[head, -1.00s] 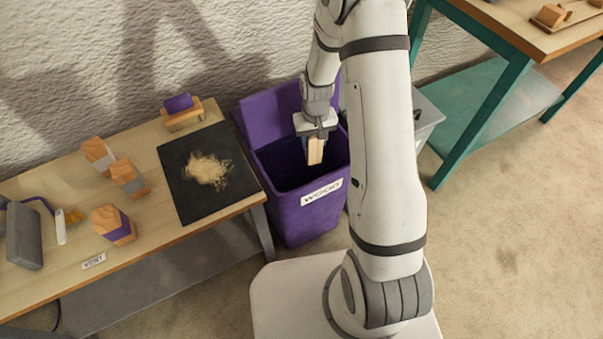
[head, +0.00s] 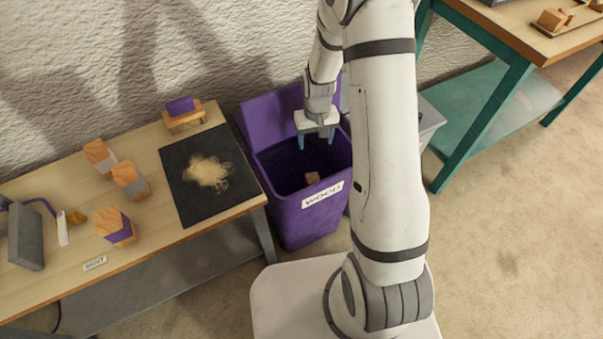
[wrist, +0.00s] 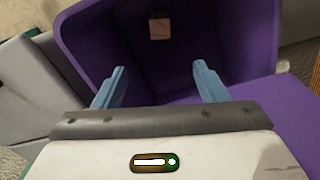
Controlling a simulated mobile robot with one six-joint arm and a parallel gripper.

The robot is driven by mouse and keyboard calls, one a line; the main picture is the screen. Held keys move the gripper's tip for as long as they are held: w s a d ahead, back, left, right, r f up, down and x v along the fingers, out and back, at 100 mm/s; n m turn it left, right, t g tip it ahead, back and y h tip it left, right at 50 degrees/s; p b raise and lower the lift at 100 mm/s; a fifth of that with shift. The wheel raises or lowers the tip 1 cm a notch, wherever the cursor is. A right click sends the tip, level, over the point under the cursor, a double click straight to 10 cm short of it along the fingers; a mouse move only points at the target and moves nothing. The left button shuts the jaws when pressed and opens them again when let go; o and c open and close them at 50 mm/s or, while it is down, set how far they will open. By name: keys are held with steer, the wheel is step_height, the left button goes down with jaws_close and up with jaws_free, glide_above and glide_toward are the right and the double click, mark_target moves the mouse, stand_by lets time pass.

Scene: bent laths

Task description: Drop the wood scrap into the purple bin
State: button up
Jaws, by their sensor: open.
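The purple bin (head: 290,213) stands on the floor beside the workbench, with its lid up and a label reading "WOOD" on its front. The wood scrap (head: 312,178) is inside the bin, apart from my gripper. In the wrist view it shows as a small light brown block (wrist: 160,27) within the purple walls. My gripper (head: 317,142) is over the bin's opening, open and empty. In the wrist view its two blue fingers (wrist: 160,85) are spread wide with nothing between them.
The workbench (head: 150,245) at left holds a black mat (head: 187,205) with sawdust (head: 208,172), several wooden blocks (head: 130,180) and a grey block (head: 26,237). A grey container (head: 430,118) stands right of the bin. A teal-framed table (head: 480,125) is at right. Open floor lies at the lower right.

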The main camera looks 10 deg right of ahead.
step_height(320, 180, up, 6)
steer(key=shift+f+p, duration=0.1)
steer(key=shift+p, duration=0.25)
steer(key=s+r+t+p, duration=0.1)
steer(key=s+r+p, duration=0.3)
steer(key=r, duration=0.6)
steer(key=s+r+p, duration=0.3)
steer(key=s+r, duration=0.6)
steer(key=r, duration=0.2)
steer(key=s+r+t+p, duration=0.1)
steer(key=s+r+p, duration=0.3)
steer(key=s+r, duration=0.3)
step_height(320, 180, up, 4)
steer(key=shift+s+d+r+m+t+p, duration=0.2)
steer(key=shift+s+d+m+t+p, duration=0.05)
steer(key=shift+m+t+p, duration=0.1)
steer(key=shift+s+r, duration=0.1)
steer(key=shift+s, duration=0.3)
steer(key=shift+c, duration=0.3)
